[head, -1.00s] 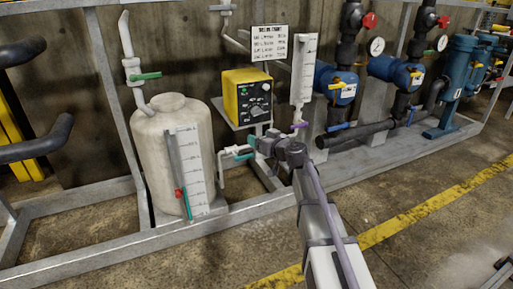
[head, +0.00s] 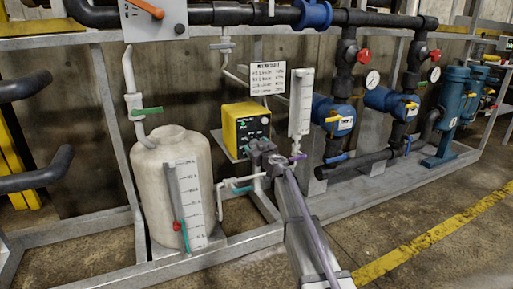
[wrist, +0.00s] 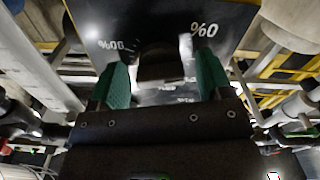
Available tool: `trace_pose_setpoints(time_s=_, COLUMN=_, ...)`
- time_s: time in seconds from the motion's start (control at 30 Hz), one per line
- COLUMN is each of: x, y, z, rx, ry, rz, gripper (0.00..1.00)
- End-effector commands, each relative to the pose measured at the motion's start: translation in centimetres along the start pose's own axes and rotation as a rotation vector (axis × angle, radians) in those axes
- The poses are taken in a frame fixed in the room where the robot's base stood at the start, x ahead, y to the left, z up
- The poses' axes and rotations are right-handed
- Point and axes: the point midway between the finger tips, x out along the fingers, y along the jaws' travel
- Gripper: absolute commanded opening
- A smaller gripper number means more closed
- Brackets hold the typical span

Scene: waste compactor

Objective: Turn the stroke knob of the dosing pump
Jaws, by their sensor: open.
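The dosing pump (head: 243,130) is a yellow box with a dark front panel, standing on a bracket right of the white tank in the head view. My gripper (head: 259,150) is in front of its lower panel and covers part of it. In the wrist view the open green fingers of my gripper (wrist: 162,72) stand on either side of a dark knob (wrist: 161,66), with a gap visible on each side. The knob is on a black panel (wrist: 130,22) with percent markings around it. The knob's pointer cannot be made out.
A white tank (head: 170,180) with a scale stands left of the pump. A clear graduated cylinder (head: 301,103) and blue metering units (head: 334,115) stand to the right. A label plate (head: 267,78) is above the pump. Grey frame rails (head: 150,262) run in front.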

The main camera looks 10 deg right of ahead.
Motion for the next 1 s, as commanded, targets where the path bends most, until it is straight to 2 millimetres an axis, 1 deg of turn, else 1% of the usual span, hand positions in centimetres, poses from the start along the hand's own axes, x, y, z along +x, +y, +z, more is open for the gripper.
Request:
trace_pose_setpoints(time_s=0.03, x=0.33, y=0.00, z=0.00, rx=0.000, ry=0.000, rz=0.000, gripper=0.72)
trace_pose_setpoints(time_s=0.23, x=0.26, y=-0.03, z=-0.01, rx=0.000, ry=0.000, rz=0.000, gripper=0.72)
trace_pose_setpoints(time_s=0.73, x=0.23, y=-0.02, z=0.00, rx=0.000, ry=0.000, rz=0.000, gripper=0.24)
trace_pose_setpoints(time_s=0.77, x=0.23, y=-0.03, z=0.00, rx=0.000, ry=0.000, rz=0.000, gripper=0.23)
trace_pose_setpoints(time_s=1.0, x=0.22, y=-0.03, z=0.00, rx=0.019, ry=0.000, rz=-0.001, gripper=0.23)
